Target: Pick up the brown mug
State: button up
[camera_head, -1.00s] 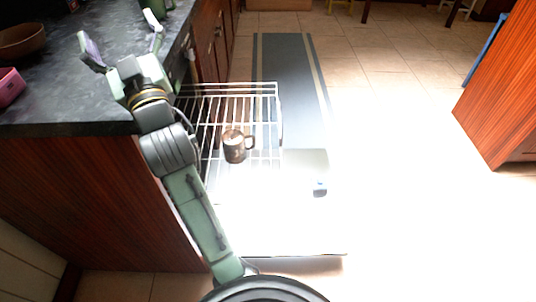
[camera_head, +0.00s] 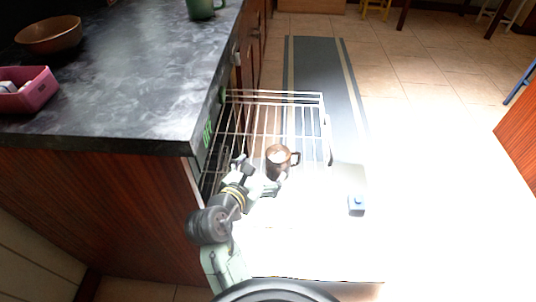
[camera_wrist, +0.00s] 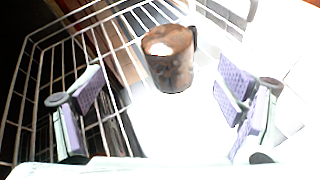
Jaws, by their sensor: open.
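The brown mug (camera_head: 278,160) stands upright by the wire rack over the open drawer or door, its handle to the right in the head view. In the wrist view the mug (camera_wrist: 170,62) is ahead of my gripper (camera_wrist: 165,105), between the lines of the two fingers and a little beyond their tips. My gripper (camera_head: 262,172) is open and empty, low beside the mug in the head view. The mug's base is washed out by bright light, so what it rests on is hard to tell.
The wire rack (camera_head: 322,97) surrounds the mug's far side. The dark counter (camera_head: 150,95) stands at left, with a pink container (camera_head: 38,98), a brown bowl (camera_head: 50,38) and a green mug (camera_head: 200,8). A grey item with a blue part (camera_head: 350,185) lies right of the mug.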

aim_at(278, 157)
jog(key=w+d+f, duration=0.1)
jog(key=w, duration=0.2)
jog(key=w+d+f+n, duration=0.1)
jog(key=w+d+f, duration=0.1)
jog(key=w, duration=0.1)
jog(key=w+d+f+n, duration=0.1)
jog(key=w+f, duration=0.1)
jog(key=w, duration=0.1)
jog(key=shift+w+d+f+h, duration=0.2)
jog(key=shift+d+f+h, duration=0.05)
jog(key=shift+d+h, duration=0.05)
jog(key=shift+c, duration=0.3)
